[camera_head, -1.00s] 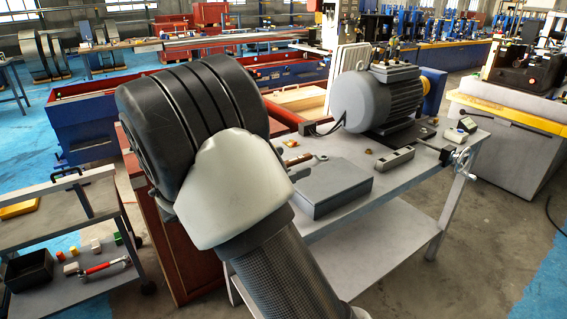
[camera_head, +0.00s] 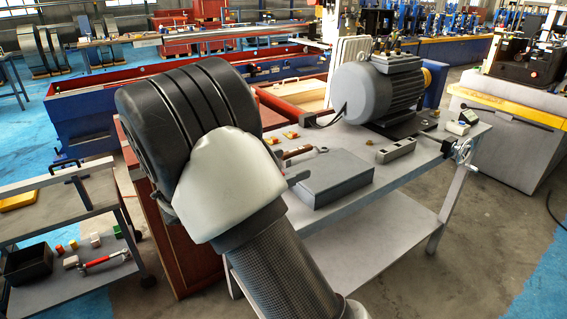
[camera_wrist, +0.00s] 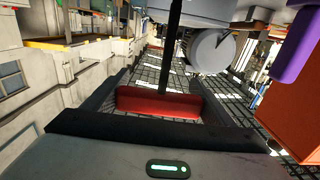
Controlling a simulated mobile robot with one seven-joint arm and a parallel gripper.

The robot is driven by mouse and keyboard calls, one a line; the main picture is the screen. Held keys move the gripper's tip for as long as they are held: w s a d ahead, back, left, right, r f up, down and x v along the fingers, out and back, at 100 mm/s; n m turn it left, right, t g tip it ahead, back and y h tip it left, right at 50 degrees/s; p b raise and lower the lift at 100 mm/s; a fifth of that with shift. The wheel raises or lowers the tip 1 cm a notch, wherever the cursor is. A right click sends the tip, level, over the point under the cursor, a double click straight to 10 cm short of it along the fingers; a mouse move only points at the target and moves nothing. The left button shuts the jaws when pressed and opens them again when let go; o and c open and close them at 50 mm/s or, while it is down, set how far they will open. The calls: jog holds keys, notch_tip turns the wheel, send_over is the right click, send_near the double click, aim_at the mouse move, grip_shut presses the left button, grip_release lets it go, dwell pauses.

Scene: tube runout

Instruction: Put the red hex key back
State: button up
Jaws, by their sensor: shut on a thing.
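In the wrist view, a red handle (camera_wrist: 158,103) lies crosswise between the two dark fingers of my gripper (camera_wrist: 162,92). A straight dark shaft runs from the handle to the top edge of that view, and its far end is out of sight. I take this to be the red hex key. My gripper is shut on its handle. No holder for the key can be made out.
A grey workbench (camera_head: 410,165) bears a grey box (camera_head: 333,178), a motor (camera_head: 378,90), a metal block (camera_head: 396,151), a brown-handled tool (camera_head: 300,152) and small yellow pieces. A cart (camera_head: 75,278) at left holds a black bin (camera_head: 28,265) and a red wrench (camera_head: 103,262). Floor shows at right.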

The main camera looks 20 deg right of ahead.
jog(key=shift+f+b, duration=0.45)
jog(key=shift+f, duration=0.65)
jog(key=o, duration=1.5)
jog(key=shift+p+v, duration=1.25)
jog(key=shift+v, duration=3.75)
jog(key=shift+r, duration=0.1)
